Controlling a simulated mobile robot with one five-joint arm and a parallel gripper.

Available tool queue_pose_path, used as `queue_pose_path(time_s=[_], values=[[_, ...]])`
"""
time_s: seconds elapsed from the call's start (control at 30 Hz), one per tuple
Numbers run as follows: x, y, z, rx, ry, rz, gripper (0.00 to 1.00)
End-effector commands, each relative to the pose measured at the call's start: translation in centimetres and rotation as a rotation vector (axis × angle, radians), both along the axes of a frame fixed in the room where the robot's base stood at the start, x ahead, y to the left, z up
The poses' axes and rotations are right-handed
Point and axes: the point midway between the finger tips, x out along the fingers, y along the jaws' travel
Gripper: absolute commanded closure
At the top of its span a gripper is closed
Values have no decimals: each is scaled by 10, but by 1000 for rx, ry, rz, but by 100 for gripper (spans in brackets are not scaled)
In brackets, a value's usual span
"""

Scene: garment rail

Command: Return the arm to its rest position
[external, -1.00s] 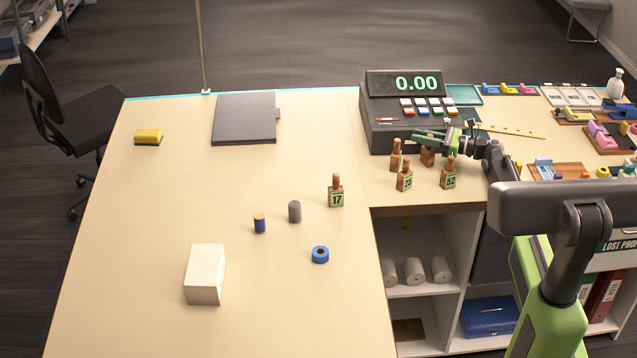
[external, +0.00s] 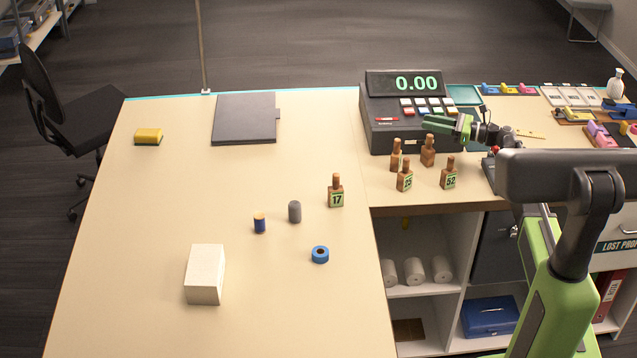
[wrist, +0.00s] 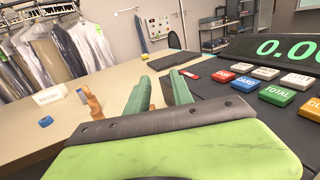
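My arm (external: 560,185) reaches over the right part of the counter.
A dark folder (external: 245,118) and yellow sponge (external: 148,136) lie farther back.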

Motion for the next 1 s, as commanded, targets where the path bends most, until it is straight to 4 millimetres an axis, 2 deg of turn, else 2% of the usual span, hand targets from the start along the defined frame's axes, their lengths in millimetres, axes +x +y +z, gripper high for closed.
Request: queue_pose_path(time_s=[0.03, 0.07, 0.4, 0.53, 0.63, 0.7, 0.87, 0.93, 1.0], values=[[0, 0, 14, 0, 0, 0, 72], [0, 0, 15, 0, 0, 0, 72], [0, 0, 14, -3, -3, 0, 72], [-16, 8, 20, -113, -130, 9, 72], [-42, 21, 23, -332, -387, 49, 72], [-67, 29, 14, -501, -592, 116, 72], [-138, 38, -29, -786, -984, 379, 72], [-176, 34, -57, -897, -1130, 536, 72], [-206, 21, -93, -993, -1176, 671, 72]])
